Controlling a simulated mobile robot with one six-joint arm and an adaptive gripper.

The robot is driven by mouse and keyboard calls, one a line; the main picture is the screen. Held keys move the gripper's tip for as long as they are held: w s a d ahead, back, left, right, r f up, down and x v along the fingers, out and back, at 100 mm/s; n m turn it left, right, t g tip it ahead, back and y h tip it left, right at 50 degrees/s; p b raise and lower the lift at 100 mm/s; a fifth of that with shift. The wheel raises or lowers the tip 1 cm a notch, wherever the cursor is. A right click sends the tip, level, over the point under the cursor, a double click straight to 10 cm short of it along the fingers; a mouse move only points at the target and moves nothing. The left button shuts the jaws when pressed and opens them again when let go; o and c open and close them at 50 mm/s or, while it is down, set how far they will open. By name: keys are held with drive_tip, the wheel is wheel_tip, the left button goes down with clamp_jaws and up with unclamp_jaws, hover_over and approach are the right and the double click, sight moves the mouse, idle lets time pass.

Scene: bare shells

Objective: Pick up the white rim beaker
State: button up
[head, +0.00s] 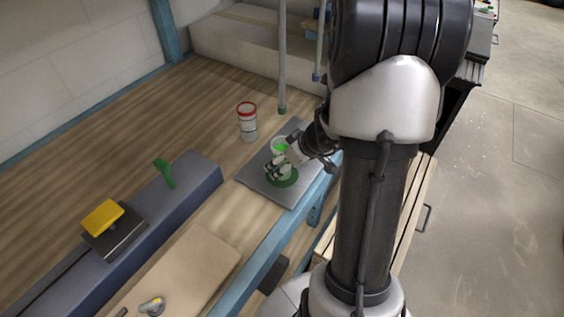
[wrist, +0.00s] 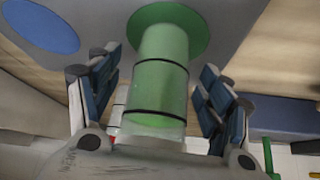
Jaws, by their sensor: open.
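The white rim beaker (head: 280,145) shows in the head view with a pale rim and green inside. In the wrist view the beaker (wrist: 162,75) is a green cylinder with dark bands and a clear, pale end. It appears to stand on a green disc (head: 290,182) on a grey plate (head: 255,177). My gripper (head: 277,165) is at the beaker, partly covering it in the head view. In the wrist view my gripper (wrist: 161,66) is open, one finger on each side of the beaker, with visible gaps. Contact cannot be made out.
A white container with a red rim (head: 247,122) stands just left of the plate. A blue disc (wrist: 40,25) lies on the plate. A grey ledge (head: 185,195) holds a green item (head: 164,173) and a yellow-topped block (head: 103,217). Upright poles (head: 282,60) stand behind.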

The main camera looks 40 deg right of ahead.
drive_tip(key=shift+x, duration=0.95)
drive_tip(key=shift+r, duration=0.1)
drive_tip(key=c, duration=1.3)
drive_tip(key=shift+o, duration=0.2)
drive_tip(key=shift+r, duration=0.1)
